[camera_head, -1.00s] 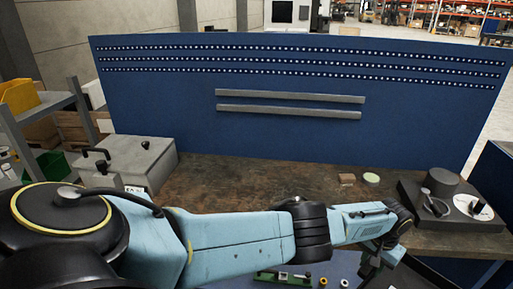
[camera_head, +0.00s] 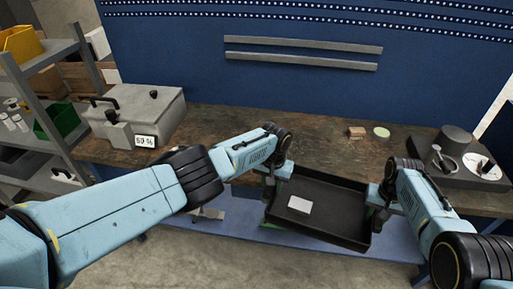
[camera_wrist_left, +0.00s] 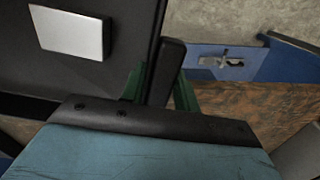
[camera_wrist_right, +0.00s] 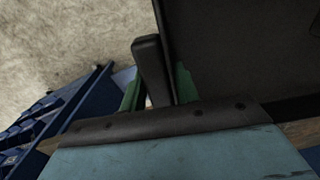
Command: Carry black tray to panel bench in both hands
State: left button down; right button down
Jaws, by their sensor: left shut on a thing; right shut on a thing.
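The black tray (camera_head: 335,192) is held between my two arms at the front edge of the brown-topped bench (camera_head: 225,128). A small light card or block (camera_head: 299,204) lies in its left part; it also shows in the left wrist view (camera_wrist_left: 70,32). My left gripper (camera_head: 270,185) is shut on the tray's left side; its green fingers straddle a dark upright piece in the left wrist view (camera_wrist_left: 158,85). My right gripper (camera_head: 380,205) is shut on the tray's right side, and the right wrist view shows the same hold (camera_wrist_right: 158,85). The fingertips are partly hidden.
A grey box (camera_head: 140,112) with black handles stands at the bench's left. A dark instrument base (camera_head: 465,165) stands at the right. A small brown block (camera_head: 356,132) and a pale green disc (camera_head: 382,132) lie behind the tray. The bench's middle is clear. A shelf (camera_head: 45,60) stands far left.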

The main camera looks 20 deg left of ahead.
aim_at(290, 149)
jog(key=u, duration=0.4)
jog(key=i, duration=1)
